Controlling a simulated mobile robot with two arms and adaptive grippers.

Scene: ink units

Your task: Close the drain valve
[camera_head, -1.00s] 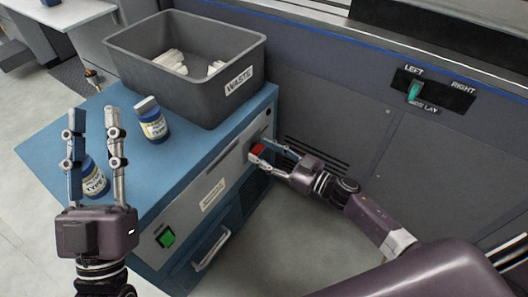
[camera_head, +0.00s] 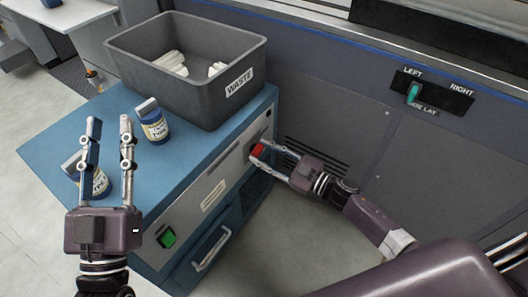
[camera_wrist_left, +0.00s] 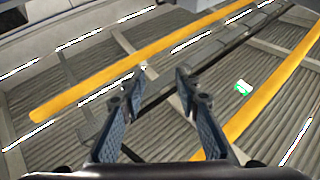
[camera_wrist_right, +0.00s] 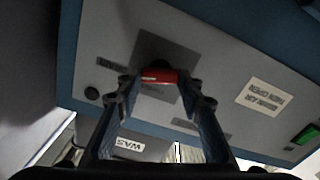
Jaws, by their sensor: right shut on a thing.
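The drain valve's red handle (camera_head: 257,150) is on the front panel of the blue cabinet (camera_head: 190,195), near its right end. My right gripper (camera_head: 257,150) has its fingers on both sides of the red handle and is shut on it. In the right wrist view the red handle (camera_wrist_right: 156,76) lies crosswise between the fingertips, in front of a dark square plate (camera_wrist_right: 170,50). My left gripper (camera_head: 108,122) is open and empty, raised in front of the cabinet's left side. In the left wrist view nothing is between its fingers (camera_wrist_left: 157,75).
A grey waste bin (camera_head: 200,90) with white items stands on the cabinet. Two labelled bottles stand there too, one (camera_head: 153,125) near the bin and one (camera_head: 97,183) partly behind my left gripper. A green switch (camera_head: 167,238) and a handle (camera_head: 211,249) are lower left.

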